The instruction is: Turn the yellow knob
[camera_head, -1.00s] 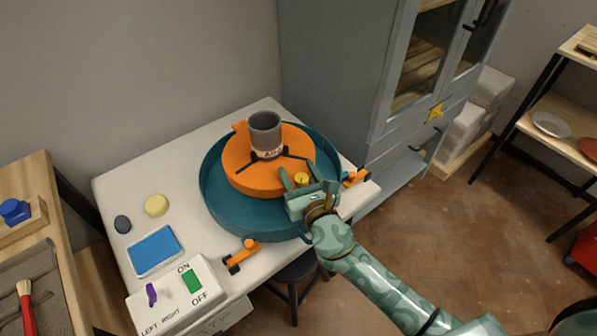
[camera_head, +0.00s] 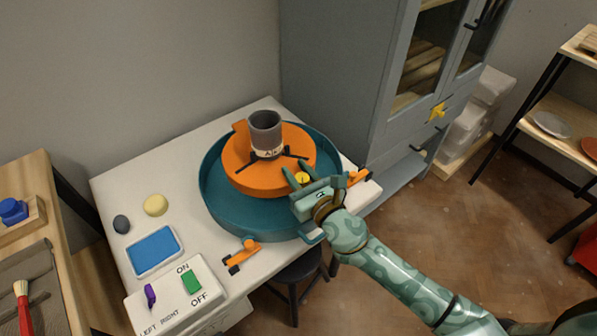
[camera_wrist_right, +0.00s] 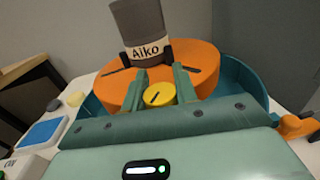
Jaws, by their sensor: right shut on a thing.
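The yellow knob (camera_head: 302,178) is a small round knob at the front of the orange wheel unit (camera_head: 262,188) that stands in a teal basin. My right gripper (camera_head: 310,178) is shut on the knob, one finger on each side. The right wrist view shows the knob (camera_wrist_right: 160,95) between the two green fingers, with a slanting dark line on its face. My left gripper is not in view.
A grey cup (camera_head: 265,130) with an "Aiko" label stands on the wheel, just behind the knob. The teal basin (camera_head: 222,210) surrounds the wheel. A control box (camera_head: 172,297), blue sponge-like pad (camera_head: 154,250) and orange clamp (camera_head: 242,252) lie left. A cabinet (camera_head: 350,80) stands behind.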

